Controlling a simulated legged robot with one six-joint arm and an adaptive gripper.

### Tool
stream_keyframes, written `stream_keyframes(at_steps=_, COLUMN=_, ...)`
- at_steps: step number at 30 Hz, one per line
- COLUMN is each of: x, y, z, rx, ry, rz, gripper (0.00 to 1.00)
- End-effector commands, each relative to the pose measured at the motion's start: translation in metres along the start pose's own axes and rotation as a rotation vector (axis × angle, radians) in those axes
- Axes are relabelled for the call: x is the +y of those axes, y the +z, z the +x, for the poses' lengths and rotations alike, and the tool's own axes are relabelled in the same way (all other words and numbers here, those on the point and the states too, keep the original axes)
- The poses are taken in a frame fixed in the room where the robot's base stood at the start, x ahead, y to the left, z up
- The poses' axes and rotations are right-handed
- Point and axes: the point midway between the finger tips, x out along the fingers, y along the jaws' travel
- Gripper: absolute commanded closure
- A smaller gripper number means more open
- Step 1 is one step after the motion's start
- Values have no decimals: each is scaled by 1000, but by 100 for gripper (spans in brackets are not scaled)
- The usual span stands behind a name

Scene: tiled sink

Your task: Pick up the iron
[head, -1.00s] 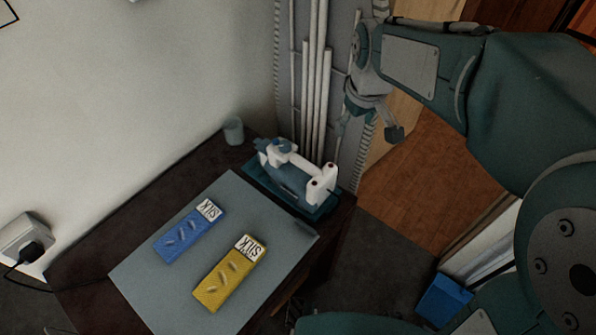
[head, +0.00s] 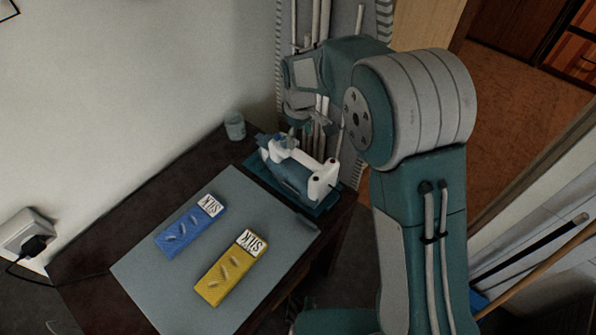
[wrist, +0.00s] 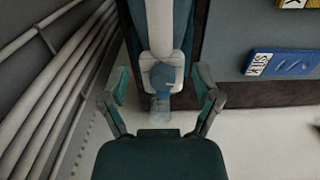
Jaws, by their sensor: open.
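The iron (head: 292,172), white and blue-grey, rests on a teal tray (head: 262,176) at the back right corner of the dark table. My gripper (head: 307,125) is above the far end of the iron in the head view, partly hidden behind my arm. In the wrist view my gripper (wrist: 160,92) is open, its two fingers spread on either side of the white and blue iron (wrist: 160,50). The fingers look apart from the iron, and nothing is held.
A blue box (head: 188,228) and a yellow box (head: 231,270) lie on a grey mat (head: 150,288). A small cup (head: 235,126) stands at the back of the table. White vertical pipes (wrist: 45,85) run close beside the gripper. A wall socket (head: 28,232) is at left.

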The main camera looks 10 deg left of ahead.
Motion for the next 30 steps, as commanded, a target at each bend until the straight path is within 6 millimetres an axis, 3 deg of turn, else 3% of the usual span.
stream_keyframes(at_steps=3, x=0, y=0, z=19, rx=-3, ry=-2, rz=1, gripper=19)
stream_keyframes(at_steps=8, x=0, y=0, z=31, rx=-1, ry=0, rz=1, gripper=19)
stream_keyframes(at_steps=18, x=-1, y=-3, z=77, rx=-2, ry=-1, rz=1, gripper=19)
stream_keyframes(at_steps=26, x=-1, y=-3, z=81, rx=1, ry=1, rz=2, gripper=19)
stream_keyframes(at_steps=27, x=-1, y=-3, z=81, rx=1, ry=1, rz=2, gripper=24)
stream_keyframes(at_steps=30, x=-1, y=-3, z=81, rx=1, ry=1, rz=2, gripper=68)
